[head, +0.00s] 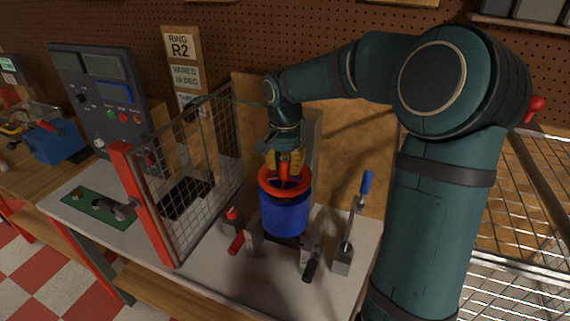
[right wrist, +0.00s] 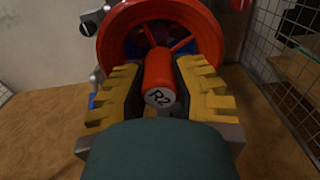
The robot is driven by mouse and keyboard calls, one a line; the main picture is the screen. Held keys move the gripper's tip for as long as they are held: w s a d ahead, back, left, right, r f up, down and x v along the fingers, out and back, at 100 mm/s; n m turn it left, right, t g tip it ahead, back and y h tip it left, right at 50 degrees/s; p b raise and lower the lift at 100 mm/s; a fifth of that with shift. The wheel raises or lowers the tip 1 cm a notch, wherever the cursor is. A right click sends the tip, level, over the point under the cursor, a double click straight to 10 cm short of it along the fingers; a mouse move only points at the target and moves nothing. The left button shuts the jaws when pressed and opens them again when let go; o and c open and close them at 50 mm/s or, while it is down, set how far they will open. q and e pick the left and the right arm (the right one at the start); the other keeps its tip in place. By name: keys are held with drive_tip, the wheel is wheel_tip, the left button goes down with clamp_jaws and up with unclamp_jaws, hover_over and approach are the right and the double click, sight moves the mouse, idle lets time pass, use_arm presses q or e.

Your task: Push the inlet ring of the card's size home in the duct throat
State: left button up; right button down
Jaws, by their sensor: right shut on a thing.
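The card (head: 180,46) on the back wall reads RING R2. The blue duct (head: 284,218) stands upright on the bench. The red inlet ring (head: 264,187) is at the top of the duct; whether it is fully down in the throat I cannot tell. In the right wrist view the ring's red rim (right wrist: 211,38) and spokes surround a red centre grip (right wrist: 158,68) marked R2. My right gripper (head: 287,166) is above the duct, its yellow-padded fingers shut on that grip from both sides. My left gripper is out of view.
A mesh guard (head: 205,165) with a red post (head: 145,205) stands left of the duct. A blue-handled lever (head: 366,184) stands close on the right. Red-handled (head: 237,243) and black-handled (head: 311,270) clamps sit around the duct's foot. A control panel (head: 103,95) is at the left.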

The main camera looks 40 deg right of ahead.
sight(285, 159)
drive_tip(key=shift+f, duration=0.15)
drive_tip(key=shift+f+b, duration=0.35)
drive_tip(key=shift+f+b, duration=0.6)
drive_tip(key=shift+f, duration=0.35)
drive_tip(key=c, duration=0.8)
unclamp_jaws()
drive_tip(key=shift+o, duration=0.2)
drive_tip(key=shift+r, duration=0.1)
wheel_tip(285, 159, up, 12)
drive_tip(key=shift+a+f, duration=0.1)
